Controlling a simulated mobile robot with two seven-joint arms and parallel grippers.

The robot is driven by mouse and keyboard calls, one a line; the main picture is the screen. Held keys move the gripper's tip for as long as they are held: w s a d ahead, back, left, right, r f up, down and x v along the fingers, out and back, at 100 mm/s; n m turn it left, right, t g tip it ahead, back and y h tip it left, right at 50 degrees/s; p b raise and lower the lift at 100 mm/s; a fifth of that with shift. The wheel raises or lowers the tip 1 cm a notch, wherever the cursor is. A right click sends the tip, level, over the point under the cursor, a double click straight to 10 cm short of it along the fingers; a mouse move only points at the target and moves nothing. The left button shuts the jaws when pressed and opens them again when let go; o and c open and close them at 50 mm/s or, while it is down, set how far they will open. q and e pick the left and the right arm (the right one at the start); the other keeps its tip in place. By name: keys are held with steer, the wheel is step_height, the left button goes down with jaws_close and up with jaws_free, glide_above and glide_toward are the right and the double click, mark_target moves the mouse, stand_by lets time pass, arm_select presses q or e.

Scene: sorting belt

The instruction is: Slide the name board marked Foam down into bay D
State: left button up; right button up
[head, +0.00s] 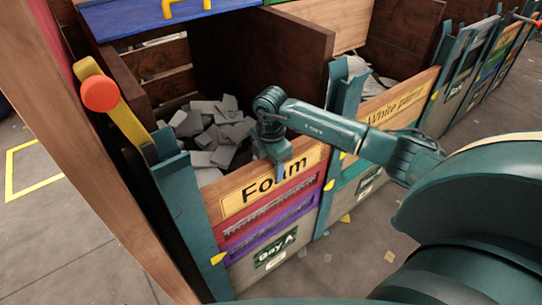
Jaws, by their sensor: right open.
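The wooden name board marked Foam (245,200) stands at the top of the front of the bay labelled Bay A (275,250), above a red board (268,212) and a purple board (265,238). My right gripper (279,168) is open at the Foam board's top edge, right of its middle. One finger shows in front of the board's face; whether the other is behind it is hidden. My left gripper is not in view. I cannot make out a bay labelled D.
Grey foam pieces (215,128) fill the bay behind the board. A teal post (187,205) stands left of it, with a red knob (100,94) on a yellow lever above. The neighbouring bay carries a White paper board (400,98). More bays run off right.

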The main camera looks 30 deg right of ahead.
steer(key=shift+f, duration=0.4)
steer(key=shift+c, duration=0.3)
jaws_close()
steer(key=c, duration=0.6)
jaws_free()
steer(key=shift+c, duration=0.2)
jaws_close()
